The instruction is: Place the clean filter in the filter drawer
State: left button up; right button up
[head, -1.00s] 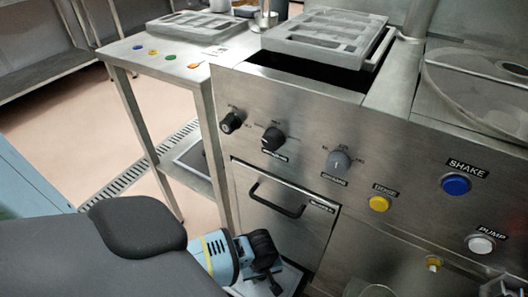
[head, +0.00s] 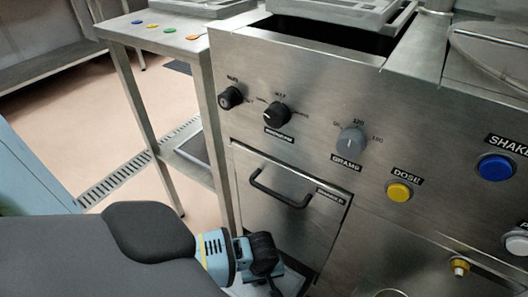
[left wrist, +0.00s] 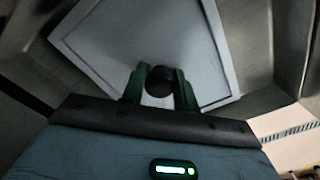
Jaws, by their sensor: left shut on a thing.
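My left gripper (head: 268,268) is low in front of the machine. In the left wrist view its green fingers (left wrist: 159,88) are shut on a dark round knob (left wrist: 159,81). Behind the knob is a pale square framed panel, apparently the clean filter (left wrist: 110,45). A pale edge of it (head: 292,282) shows below the gripper in the head view, mostly hidden. The panel with a black bar handle (head: 285,190), seemingly the filter drawer (head: 310,218), looks closed; its label is too small to read. The gripper is below and in front of the handle. My right gripper is not in view.
The machine front carries black knobs (head: 276,115), a grey knob (head: 351,141), a yellow button (head: 398,192) and a blue button (head: 496,166). A steel table (head: 165,45) stands to the left. Open floor (head: 60,130) with a drain grate (head: 117,180) lies beyond it.

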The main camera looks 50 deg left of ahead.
pick_arm(q)
jog(key=o, duration=0.9)
jog(key=shift+f, duration=0.1)
jog(key=shift+o, duration=0.9)
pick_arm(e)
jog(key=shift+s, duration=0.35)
pick_arm(q)
notch_tip(320, 180, up, 12)
jog(key=p, duration=0.5)
jog(key=shift+r+p, duration=0.2)
jog(key=shift+p, duration=0.1)
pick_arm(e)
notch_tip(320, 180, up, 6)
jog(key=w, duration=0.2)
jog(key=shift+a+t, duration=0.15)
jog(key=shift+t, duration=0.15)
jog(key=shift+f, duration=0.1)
